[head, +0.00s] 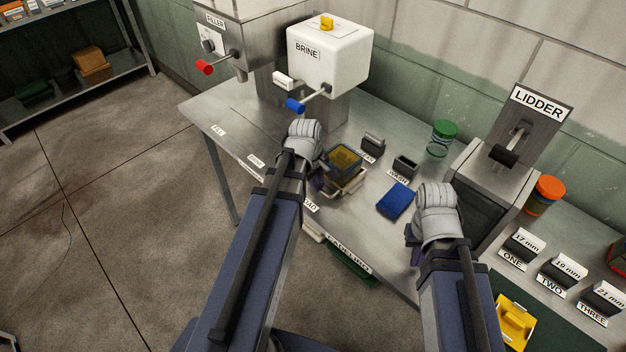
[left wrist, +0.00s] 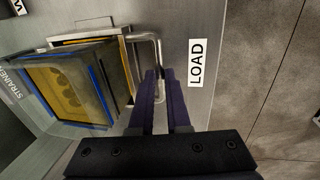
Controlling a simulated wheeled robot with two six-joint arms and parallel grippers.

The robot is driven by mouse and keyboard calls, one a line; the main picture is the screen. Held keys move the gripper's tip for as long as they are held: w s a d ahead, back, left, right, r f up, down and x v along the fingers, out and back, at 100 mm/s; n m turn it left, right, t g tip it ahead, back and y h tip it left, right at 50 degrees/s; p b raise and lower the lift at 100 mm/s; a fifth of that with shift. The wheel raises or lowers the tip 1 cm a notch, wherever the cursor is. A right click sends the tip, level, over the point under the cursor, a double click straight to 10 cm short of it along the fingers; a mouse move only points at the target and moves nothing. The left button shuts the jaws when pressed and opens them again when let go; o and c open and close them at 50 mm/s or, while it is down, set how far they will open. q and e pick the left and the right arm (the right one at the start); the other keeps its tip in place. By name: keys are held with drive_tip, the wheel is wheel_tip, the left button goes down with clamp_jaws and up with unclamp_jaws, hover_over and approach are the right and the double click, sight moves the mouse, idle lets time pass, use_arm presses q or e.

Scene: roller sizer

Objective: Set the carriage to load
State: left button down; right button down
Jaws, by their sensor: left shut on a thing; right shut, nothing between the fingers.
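The carriage (head: 351,186) is a small metal frame on the bench's front rail, carrying a square container with yellow and dark contents. In the left wrist view the carriage frame (left wrist: 112,32) has a bent metal handle (left wrist: 148,37) reaching towards the bench edge. My left gripper (left wrist: 158,82) is shut on that handle. The LOAD label (left wrist: 197,62) lies right beside the handle. In the head view my left gripper (head: 318,182) is partly hidden by its wrist, and the LOAD label (head: 310,205) is partly covered. My right gripper (head: 413,246) is shut and empty over the bench's front right.
The brine box (head: 328,60) with a blue-knobbed lever and the filler (head: 212,50) with a red knob stand behind left. The lidder (head: 495,165) is at right.

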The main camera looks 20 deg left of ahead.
use_arm(q)
drive_tip(key=shift+s+d, duration=0.15)
drive_tip(key=shift+d, duration=0.05)
drive_tip(key=c, duration=0.9)
unclamp_jaws()
use_arm(e)
drive_tip(key=shift+d, duration=0.1)
use_arm(q)
drive_tip(key=r+p, duration=0.2)
drive_tip(key=s+r+p, duration=0.1)
drive_tip(key=r+p, duration=0.4)
drive_tip(key=shift+s+a+r+p, duration=0.15)
drive_tip(key=shift+a+r+p, duration=0.1)
drive_tip(key=shift+r+p, duration=0.1)
use_arm(e)
wheel_tip(320, 180, up, 8)
drive_tip(key=shift+f, duration=0.15)
